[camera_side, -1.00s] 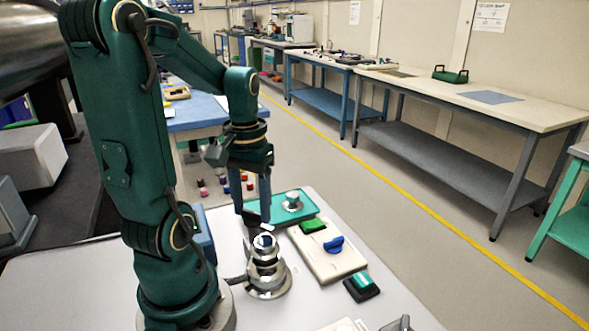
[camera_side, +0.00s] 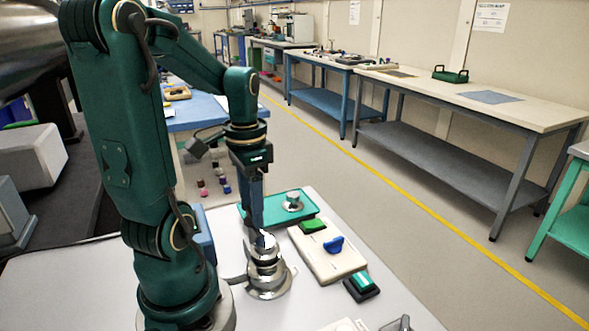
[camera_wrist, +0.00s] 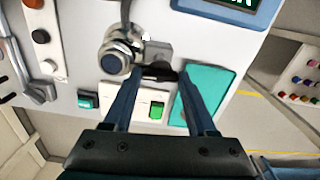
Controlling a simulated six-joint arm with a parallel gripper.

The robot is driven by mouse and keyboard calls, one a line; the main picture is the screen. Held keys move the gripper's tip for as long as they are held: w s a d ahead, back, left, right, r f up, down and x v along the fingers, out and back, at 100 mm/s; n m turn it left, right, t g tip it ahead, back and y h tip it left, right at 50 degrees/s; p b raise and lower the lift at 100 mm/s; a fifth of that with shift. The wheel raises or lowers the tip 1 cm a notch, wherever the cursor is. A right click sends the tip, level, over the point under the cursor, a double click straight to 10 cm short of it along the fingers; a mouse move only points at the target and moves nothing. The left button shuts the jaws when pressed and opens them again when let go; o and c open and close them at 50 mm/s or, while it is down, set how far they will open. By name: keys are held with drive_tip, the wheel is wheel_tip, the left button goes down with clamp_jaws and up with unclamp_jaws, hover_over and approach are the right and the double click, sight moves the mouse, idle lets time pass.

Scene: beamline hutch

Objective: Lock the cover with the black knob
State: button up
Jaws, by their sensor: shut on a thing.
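My gripper (camera_wrist: 160,72) points down, with its two fingertips on either side of a dark bar-shaped piece that looks like the black knob (camera_wrist: 158,73). The knob is mostly hidden in the side view. Next to it in the wrist view is a silver round fixture (camera_wrist: 117,56) with a dark blue round face and a grey block (camera_wrist: 158,50) at its side. I cannot tell which part is the cover. In the side view the fixture (camera_side: 268,280) stands on a round metal base, directly below my gripper (camera_side: 263,232), and the fingers overlap its top.
A teal tray (camera_side: 312,208) with a silver round piece (camera_side: 293,199) lies behind the fixture. A black-and-green switch (camera_side: 362,287) sits near the table's right edge.

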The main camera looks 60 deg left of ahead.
idle(0.4)
drive_tip(key=o, duration=1.4)
drive_tip(key=shift+c, duration=0.2)
drive_tip(key=shift+r, duration=0.1)
drive_tip(key=shift+r, duration=2.5)
drive_tip(key=w+d+m+t, duration=0.1)
drive_tip(key=d+t, duration=0.4)
drive_tip(key=d, duration=0.9)
drive_tip(key=shift+w+r+t, duration=0.15)
drive_tip(key=shift+r+t, duration=0.1)
drive_tip(key=shift+t, duration=0.05)
